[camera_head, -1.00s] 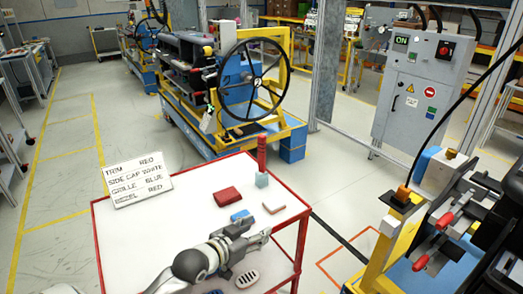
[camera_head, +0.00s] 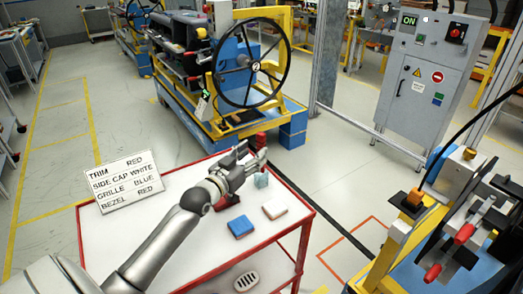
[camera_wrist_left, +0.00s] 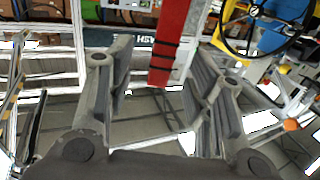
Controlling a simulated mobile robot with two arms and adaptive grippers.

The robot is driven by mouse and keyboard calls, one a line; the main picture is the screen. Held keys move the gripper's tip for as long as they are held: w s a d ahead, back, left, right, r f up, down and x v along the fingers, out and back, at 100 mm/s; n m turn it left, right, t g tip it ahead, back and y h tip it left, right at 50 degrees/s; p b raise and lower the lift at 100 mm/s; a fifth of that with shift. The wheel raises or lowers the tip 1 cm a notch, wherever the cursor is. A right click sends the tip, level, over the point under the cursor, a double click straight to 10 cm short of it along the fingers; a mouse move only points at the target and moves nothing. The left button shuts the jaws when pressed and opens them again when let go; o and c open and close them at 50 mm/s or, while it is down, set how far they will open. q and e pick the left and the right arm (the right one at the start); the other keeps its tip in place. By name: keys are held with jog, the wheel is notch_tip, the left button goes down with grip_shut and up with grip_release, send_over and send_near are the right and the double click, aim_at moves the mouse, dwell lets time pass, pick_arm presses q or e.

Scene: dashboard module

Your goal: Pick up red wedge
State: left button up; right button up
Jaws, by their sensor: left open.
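A tall red piece (camera_head: 260,141) with dark bands stands at the far right corner of the red-edged table, by a light-blue block (camera_head: 261,180). A flatter red block (camera_head: 228,204) lies on the table, partly hidden by my left gripper (camera_head: 243,153). I cannot tell for sure which is the red wedge. My left gripper is open and raised above the table close to the tall red piece. In the left wrist view the banded red piece (camera_wrist_left: 168,45) shows between the spread fingers (camera_wrist_left: 162,78), with no visible grip on it. My right gripper is out of view.
A steering-wheel rig (camera_head: 250,65) stands behind. A yellow-and-blue fixture (camera_head: 400,240) stands at right.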

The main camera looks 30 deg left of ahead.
aim_at(259, 148)
pick_arm(q)
jog(key=shift+w+a+f, duration=0.1)
jog(key=shift+w, duration=0.25)
jog(key=w+p, duration=0.1)
jog(key=w, duration=0.3)
jog(key=shift+w+a, duration=0.1)
jog(key=shift+w, duration=0.15)
jog(key=shift+w+f, duration=0.2)
jog(key=shift+w, duration=0.2)
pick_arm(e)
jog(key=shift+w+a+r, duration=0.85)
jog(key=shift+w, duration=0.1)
pick_arm(q)
jog(key=shift+s+r, duration=0.1)
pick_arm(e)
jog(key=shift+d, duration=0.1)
pick_arm(q)
jog(key=shift+c, duration=1)
jog(key=c, duration=0.5)
grip_shut()
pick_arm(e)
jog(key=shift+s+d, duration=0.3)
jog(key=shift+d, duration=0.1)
